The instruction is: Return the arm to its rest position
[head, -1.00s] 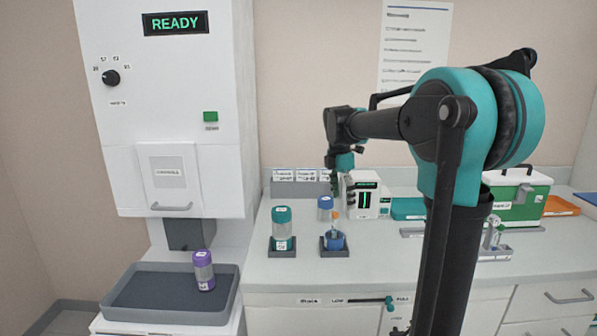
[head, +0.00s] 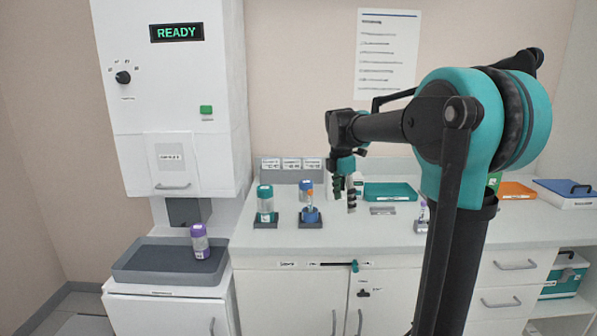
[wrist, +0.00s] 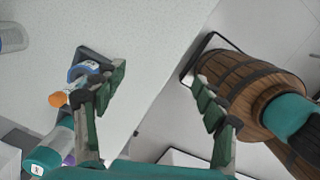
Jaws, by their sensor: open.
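My arm reaches out over the counter's front area in the head view, its forearm roughly level and its wrist hanging down. My gripper (head: 345,199) points down with its green and black fingers apart. In the wrist view the gripper (wrist: 160,100) is open, with nothing between the fingers. To its left in the head view are a teal-capped tube (head: 265,203) and a blue-capped tube (head: 306,190), with an orange-topped item (head: 310,202) by the blue one, on dark holders.
A purple-capped tube (head: 200,243) stands on the grey tray (head: 150,256) below the white machine (head: 172,90), which reads READY. The white counter (head: 410,235) has a teal tray (head: 390,192) at the back. A wooden barrel-like object (wrist: 255,85) shows beside the right finger in the wrist view.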

